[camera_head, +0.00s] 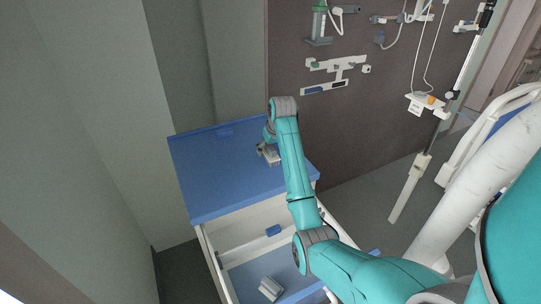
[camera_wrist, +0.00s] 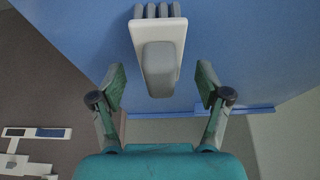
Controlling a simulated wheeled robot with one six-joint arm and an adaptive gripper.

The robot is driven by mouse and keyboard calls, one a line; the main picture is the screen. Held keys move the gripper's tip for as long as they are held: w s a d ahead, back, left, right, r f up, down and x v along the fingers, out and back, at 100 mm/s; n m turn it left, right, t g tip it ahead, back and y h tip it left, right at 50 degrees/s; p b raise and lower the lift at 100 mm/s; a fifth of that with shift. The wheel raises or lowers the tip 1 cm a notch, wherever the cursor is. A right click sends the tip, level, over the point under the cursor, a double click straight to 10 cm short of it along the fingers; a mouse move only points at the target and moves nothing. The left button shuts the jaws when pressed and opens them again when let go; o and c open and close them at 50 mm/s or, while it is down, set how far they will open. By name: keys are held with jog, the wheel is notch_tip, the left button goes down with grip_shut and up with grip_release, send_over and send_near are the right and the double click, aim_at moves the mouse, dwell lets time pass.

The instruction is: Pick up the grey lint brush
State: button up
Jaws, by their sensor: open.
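A grey and white item that looks like the lint brush (camera_wrist: 158,58) lies on the blue cabinet top (camera_wrist: 240,40). It has a pale plate, a rounded grey handle and several grey prongs at its far end. My gripper (camera_wrist: 161,85) is open, its two fingers on either side of the handle's near end with a gap on both sides. I see no contact. In the head view my gripper (camera_head: 264,150) is over the cabinet top beside the item (camera_head: 273,156), which my arm partly hides.
Below the top, an open drawer (camera_head: 207,250) holds a grey-white object (camera_head: 270,288) and a small blue block (camera_head: 273,231). A dark wall panel (camera_head: 390,120) with medical fittings stands behind. The left part of the cabinet top (camera_head: 205,175) is clear.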

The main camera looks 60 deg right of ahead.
jog(key=shift+x, duration=1.15)
jog(key=c, duration=1.2)
jog(key=shift+c, duration=0.2)
jog(key=shift+r, duration=0.1)
